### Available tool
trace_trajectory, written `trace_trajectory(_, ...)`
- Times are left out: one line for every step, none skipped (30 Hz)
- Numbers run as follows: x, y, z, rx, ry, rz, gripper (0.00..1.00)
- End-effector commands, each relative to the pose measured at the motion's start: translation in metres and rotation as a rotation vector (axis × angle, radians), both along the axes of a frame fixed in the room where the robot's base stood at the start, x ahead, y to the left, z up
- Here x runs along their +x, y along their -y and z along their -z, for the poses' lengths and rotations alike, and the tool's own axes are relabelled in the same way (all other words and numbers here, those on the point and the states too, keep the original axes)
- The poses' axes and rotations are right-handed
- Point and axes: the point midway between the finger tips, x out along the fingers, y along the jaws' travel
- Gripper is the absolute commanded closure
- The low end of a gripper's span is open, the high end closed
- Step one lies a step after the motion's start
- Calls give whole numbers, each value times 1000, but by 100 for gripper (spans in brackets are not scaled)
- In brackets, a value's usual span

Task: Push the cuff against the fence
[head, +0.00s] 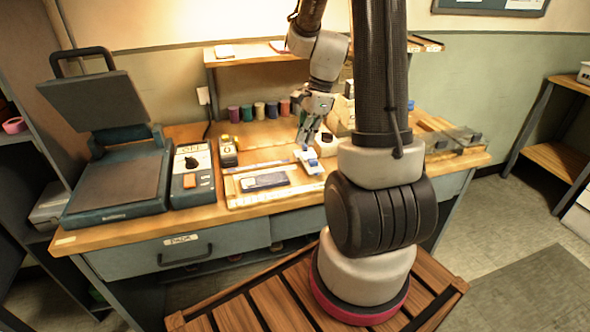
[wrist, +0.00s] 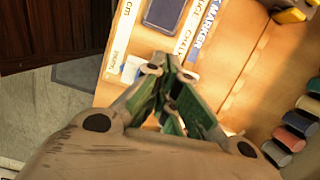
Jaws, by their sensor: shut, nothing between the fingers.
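My gripper (head: 305,138) is shut and empty, low over the worktable's middle; its fingers also show in the wrist view (wrist: 176,72). A small white and blue piece (head: 309,161) lies just below the fingertips in the head view; I cannot tell whether they touch. Left of it, a dark flat piece with a pale label (head: 265,182) lies on a pale-edged board (head: 236,201). A dark pale-edged rectangle (wrist: 165,12) and printed strips show beside the fingers in the wrist view. I cannot tell for sure which piece is the cuff or which edge is the fence.
An open heat press (head: 115,185) and a control box (head: 192,176) stand on the left. A black and yellow tool (head: 228,152) stands behind the board. Several coloured spools (head: 259,111) line the back; they show at the right in the wrist view (wrist: 287,139).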

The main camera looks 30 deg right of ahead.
Motion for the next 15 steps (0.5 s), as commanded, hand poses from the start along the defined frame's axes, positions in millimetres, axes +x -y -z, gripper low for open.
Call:
trace_trajectory(1,0,0,1,-5,38,100)
trace_trajectory(1,0,0,1,-9,57,100)
trace_trajectory(1,0,1,2,-13,75,100)
trace_trajectory(1,0,2,3,-16,85,100)
trace_trajectory(1,-1,4,3,-19,91,100)
trace_trajectory(1,-1,7,4,-20,95,100)
trace_trajectory(1,-2,10,4,-21,95,100)
trace_trajectory(1,-3,14,4,-21,95,100)
trace_trajectory(1,-5,20,4,-22,93,100)
trace_trajectory(2,-6,25,4,-22,93,100)
trace_trajectory(2,-7,31,4,-22,93,100)
trace_trajectory(2,-9,38,4,-23,92,100)
trace_trajectory(3,-10,44,4,-23,92,100)
trace_trajectory(3,-12,50,4,-24,92,100)
trace_trajectory(4,-13,57,4,-23,91,100)
